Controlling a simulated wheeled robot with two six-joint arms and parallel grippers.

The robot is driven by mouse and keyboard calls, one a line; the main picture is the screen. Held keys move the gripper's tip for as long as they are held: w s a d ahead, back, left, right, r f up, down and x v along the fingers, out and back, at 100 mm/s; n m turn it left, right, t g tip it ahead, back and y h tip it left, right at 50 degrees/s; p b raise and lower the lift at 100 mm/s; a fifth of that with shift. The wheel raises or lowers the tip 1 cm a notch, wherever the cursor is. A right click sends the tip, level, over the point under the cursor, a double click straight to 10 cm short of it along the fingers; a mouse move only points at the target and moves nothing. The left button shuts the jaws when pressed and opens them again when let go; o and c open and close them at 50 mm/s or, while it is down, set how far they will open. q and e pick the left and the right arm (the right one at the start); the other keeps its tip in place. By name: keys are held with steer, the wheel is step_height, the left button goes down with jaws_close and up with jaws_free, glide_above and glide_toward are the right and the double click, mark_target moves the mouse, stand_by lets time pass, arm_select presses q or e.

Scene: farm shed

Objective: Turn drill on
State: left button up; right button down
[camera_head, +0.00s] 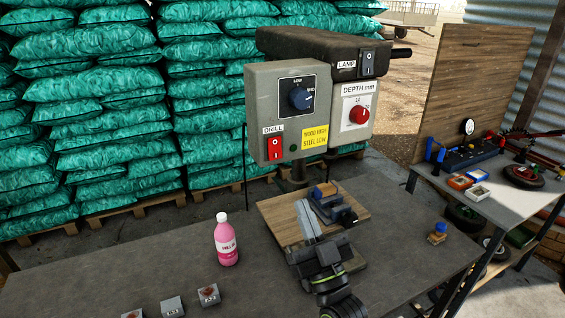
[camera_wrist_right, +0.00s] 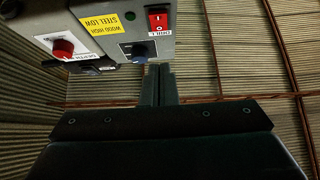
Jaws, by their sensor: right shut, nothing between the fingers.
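The drill press (camera_head: 263,95) stands at the back of the workbench with a grey control box. Its red DRILL rocker switch (camera_head: 275,149) is low on the left of the box front; I cannot tell which side is pressed in. A small dark green lamp (camera_head: 293,148) sits beside it. My right gripper (camera_head: 302,205) is shut and empty, in front of and below the box, fingers pointing up, apart from the switch. In the right wrist view the shut fingers (camera_wrist_right: 158,72) point toward the box, with the red switch (camera_wrist_right: 158,19) beyond their tips. My left gripper is not in view.
A blue vise (camera_head: 330,205) stands on a wooden board (camera_head: 282,215) right beside my right gripper. A pink bottle (camera_head: 226,240) stands to the left. Small grey blocks (camera_head: 172,306) lie at the front. The LAMP switch (camera_head: 367,63) and red depth knob (camera_head: 359,115) are right of the drill switch.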

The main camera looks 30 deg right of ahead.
mark_target(276, 151)
steer(key=p+x, duration=0.2)
steer(key=x, duration=0.1)
steer(key=w+f+p+x, duration=0.1)
steer(key=x, duration=0.2)
steer(key=p+x, duration=0.2)
steer(key=x, duration=0.2)
steer(key=shift+w+f+p, duration=0.15)
steer(key=shift+f+p, duration=0.2)
steer(key=shift+w+d+f, duration=0.1)
steer(key=shift+w+f, duration=0.05)
steer(key=shift+w, duration=0.35)
